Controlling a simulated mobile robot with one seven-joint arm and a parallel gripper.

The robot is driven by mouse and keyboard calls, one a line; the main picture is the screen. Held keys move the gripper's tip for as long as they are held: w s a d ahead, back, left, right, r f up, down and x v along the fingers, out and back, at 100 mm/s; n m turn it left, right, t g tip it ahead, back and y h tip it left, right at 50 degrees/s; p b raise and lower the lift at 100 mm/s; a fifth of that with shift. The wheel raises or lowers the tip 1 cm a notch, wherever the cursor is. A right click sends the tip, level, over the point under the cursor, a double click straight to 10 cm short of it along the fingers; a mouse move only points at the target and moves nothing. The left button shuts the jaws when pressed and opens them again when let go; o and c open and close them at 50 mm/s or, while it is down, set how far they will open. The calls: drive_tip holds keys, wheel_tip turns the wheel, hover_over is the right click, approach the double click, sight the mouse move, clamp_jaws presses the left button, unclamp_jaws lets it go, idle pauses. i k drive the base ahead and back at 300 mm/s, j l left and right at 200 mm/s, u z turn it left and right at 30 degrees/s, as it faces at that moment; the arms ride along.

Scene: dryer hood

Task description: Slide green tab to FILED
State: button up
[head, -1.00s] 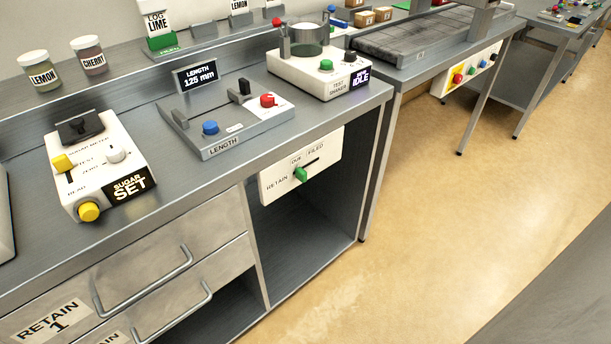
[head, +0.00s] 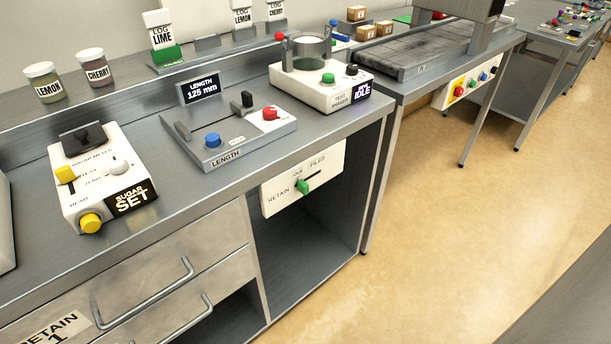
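The green tab (head: 304,187) sits in a dark slot on a white panel (head: 283,202) under the bench top's front edge. The panel is lettered RETAIN at the left, DUE in the middle and FILED at the right. The tab stands below DUE, and the dark slot runs on to its right toward FILED. My gripper is not in view.
The grey bench (head: 230,178) carries a sugar meter (head: 104,184), a length gauge (head: 228,130) and a test shaker (head: 318,84). Drawers with bar handles (head: 150,298) lie left of an open bay (head: 305,255). The tan floor (head: 450,230) is clear at the right.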

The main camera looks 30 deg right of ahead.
sight(303, 187)
drive_tip(key=k+l+z, duration=0.15)
drive_tip(key=l+z, duration=0.3)
drive_tip(key=k+l+z, duration=0.15)
drive_tip(key=z, duration=0.25)
drive_tip(key=l+z, duration=0.45)
